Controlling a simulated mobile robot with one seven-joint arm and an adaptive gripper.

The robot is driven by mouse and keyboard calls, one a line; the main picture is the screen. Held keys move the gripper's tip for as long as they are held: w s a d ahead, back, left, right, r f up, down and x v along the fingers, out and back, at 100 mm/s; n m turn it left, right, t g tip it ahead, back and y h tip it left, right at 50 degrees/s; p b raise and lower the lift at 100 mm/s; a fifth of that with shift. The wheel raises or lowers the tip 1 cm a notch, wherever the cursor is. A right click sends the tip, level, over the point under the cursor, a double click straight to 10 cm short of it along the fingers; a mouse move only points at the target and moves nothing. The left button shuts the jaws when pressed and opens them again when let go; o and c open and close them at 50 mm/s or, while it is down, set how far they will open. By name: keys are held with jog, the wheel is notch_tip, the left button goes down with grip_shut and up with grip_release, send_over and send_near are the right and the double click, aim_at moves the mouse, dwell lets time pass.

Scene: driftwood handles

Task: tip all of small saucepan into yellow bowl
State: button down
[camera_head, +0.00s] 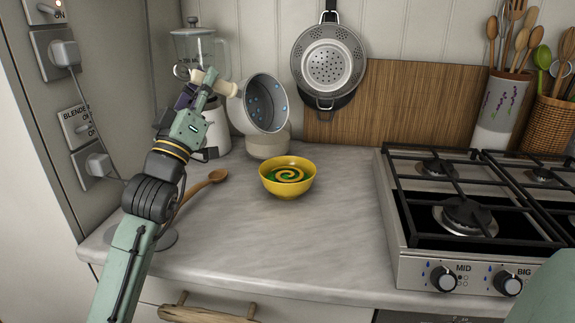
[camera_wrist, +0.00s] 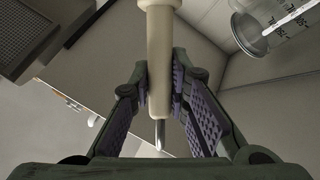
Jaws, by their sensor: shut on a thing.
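The small saucepan (camera_head: 262,103) is held in the air, tipped on its side, its open mouth turned toward the head camera and to the right. Small blue spots show on its grey inside. My gripper (camera_head: 205,88) is shut on its pale handle (camera_wrist: 160,50), which shows between the purple pads in the wrist view (camera_wrist: 162,88). The yellow bowl (camera_head: 287,187) stands upright on the counter, below and right of the saucepan, with an orange and green spiral inside. The saucepan's pan part is not seen in the wrist view.
A blender with a clear jug (camera_head: 200,50) stands behind my gripper. A pale round object (camera_head: 268,146) is behind the bowl. A wooden spoon (camera_head: 205,186) lies left of the bowl. The gas hob (camera_head: 480,210) is at right. The grey counter (camera_head: 310,235) in front of the bowl is clear.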

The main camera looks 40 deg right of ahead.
jog(key=shift+w+a+r+n+t+y+p, duration=0.1)
jog(key=shift+w+n+t+y+p, duration=0.35)
jog(key=shift+n, duration=0.35)
jog(key=w+a+f+n+y+p, duration=0.1)
jog(key=w+f+n+y+p, duration=0.2)
jog(key=w+f+n+y, duration=0.35)
jog(key=w+a+f+n+y+p, duration=0.2)
jog(key=w+f+n+y+p, duration=0.15)
jog(key=w+n, duration=0.5)
notch_tip(320, 180, up, 6)
jog(key=shift+s+n, duration=0.4)
jog(key=shift+s, duration=0.05)
jog(key=shift+r+t+y, duration=0.1)
jog(key=shift+t+y, duration=0.15)
jog(key=shift+d, duration=0.1)
